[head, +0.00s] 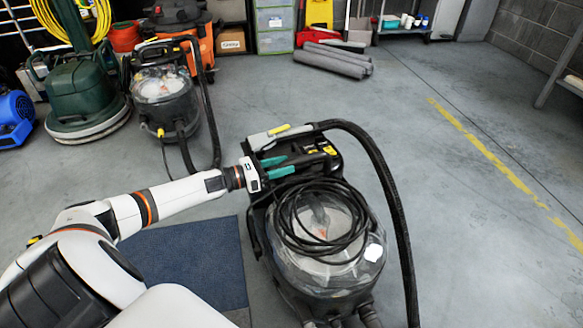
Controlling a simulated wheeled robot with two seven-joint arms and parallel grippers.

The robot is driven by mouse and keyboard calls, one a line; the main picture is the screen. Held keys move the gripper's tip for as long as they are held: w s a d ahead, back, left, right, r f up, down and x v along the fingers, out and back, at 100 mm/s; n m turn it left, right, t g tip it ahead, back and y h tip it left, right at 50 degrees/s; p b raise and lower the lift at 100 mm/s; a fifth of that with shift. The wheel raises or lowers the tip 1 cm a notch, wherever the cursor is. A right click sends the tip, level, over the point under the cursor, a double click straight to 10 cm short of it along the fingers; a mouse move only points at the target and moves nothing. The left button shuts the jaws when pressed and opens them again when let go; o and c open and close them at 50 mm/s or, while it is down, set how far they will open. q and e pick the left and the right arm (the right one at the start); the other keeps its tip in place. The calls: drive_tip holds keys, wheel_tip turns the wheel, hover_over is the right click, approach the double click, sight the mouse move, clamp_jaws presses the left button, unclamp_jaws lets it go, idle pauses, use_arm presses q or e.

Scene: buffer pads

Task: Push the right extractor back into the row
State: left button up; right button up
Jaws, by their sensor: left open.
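The right extractor (340,265) stands close in front of me, right of the picture's middle. It has a dark body, a clear dome with a coiled black cable on it, and a black hose looping down its right side. My left gripper (279,167), with teal fingers, reaches in from the left over the top of its handle end. The fingers are apart with nothing clearly between them. I cannot tell whether they touch the extractor. My right gripper is not in view.
A similar extractor (166,100) stands in the row at the back left, beside a green floor machine (85,90) and an orange-black vacuum (190,30). Grey rolls (335,60) lie at the back. A blue mat (195,262) lies left of the right extractor. The floor to the right is clear.

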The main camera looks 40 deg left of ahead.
use_arm(q)
drive_tip(key=shift+b+x, duration=0.35)
drive_tip(key=shift+x, duration=1.25)
clamp_jaws()
